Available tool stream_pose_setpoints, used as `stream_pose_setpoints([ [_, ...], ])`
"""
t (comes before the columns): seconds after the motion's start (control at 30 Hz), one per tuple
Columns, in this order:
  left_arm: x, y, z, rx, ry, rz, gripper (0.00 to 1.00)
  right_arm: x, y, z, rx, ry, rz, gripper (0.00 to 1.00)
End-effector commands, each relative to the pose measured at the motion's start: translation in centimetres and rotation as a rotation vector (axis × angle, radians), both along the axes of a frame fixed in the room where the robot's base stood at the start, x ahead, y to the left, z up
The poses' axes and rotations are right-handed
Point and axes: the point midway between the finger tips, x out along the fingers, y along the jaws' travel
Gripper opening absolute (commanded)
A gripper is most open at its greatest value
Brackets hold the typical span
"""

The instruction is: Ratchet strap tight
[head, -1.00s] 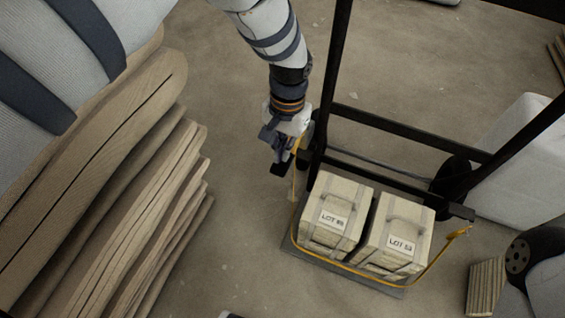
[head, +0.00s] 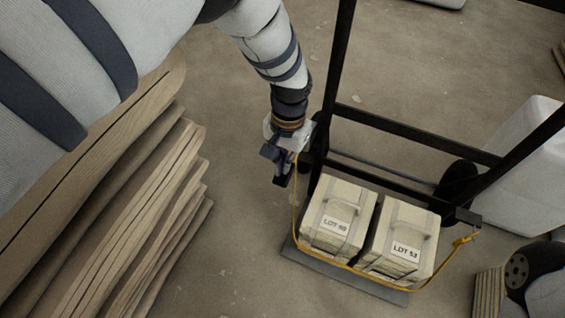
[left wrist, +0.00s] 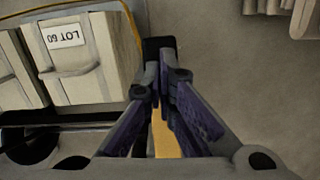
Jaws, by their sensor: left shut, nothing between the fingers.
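Two pale wooden crates, the LOT 60 crate (head: 338,218) and the LOT 53 crate (head: 402,240), stand side by side on the grey toe plate (head: 345,277) of a black hand truck (head: 415,134). A yellow strap (head: 352,268) runs from beside my left gripper, around the crates' front, to a fitting (head: 464,239) on the truck's right side. My left gripper (head: 280,180) is shut and empty, left of the truck's left upright. Its fingers (left wrist: 158,46) also show in the left wrist view, with yellow-orange material (left wrist: 162,135) behind them. The ratchet cannot be made out. My right gripper is out of view.
A stack of brown boards or flattened cartons (head: 120,210) fills the left side. A white, rounded container (head: 520,160) stands right of the truck. A small wooden piece (head: 488,292) lies at lower right. Bare floor (head: 235,235) lies between stack and truck.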

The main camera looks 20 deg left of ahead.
Motion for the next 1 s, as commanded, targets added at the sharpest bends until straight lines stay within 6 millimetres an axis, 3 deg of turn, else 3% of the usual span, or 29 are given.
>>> stream_pose_setpoints([
  [0.17,0.1,0.0,0.0,0.000,-0.001,0.000,0.00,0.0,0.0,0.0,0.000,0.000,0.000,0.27],
  [0.43,3.0,-0.3,0.7,0.000,-0.001,0.000,0.00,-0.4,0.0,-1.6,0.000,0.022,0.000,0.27],
  [0.77,3.1,-0.4,1.4,0.000,-0.003,0.000,0.00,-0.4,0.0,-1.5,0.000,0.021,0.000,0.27],
  [0.87,3.3,-0.4,2.7,0.000,-0.005,0.000,0.00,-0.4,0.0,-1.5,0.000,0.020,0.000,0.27],
  [1.0,3.7,-0.4,6.1,-0.001,-0.007,0.000,0.00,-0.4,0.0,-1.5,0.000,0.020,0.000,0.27],
])
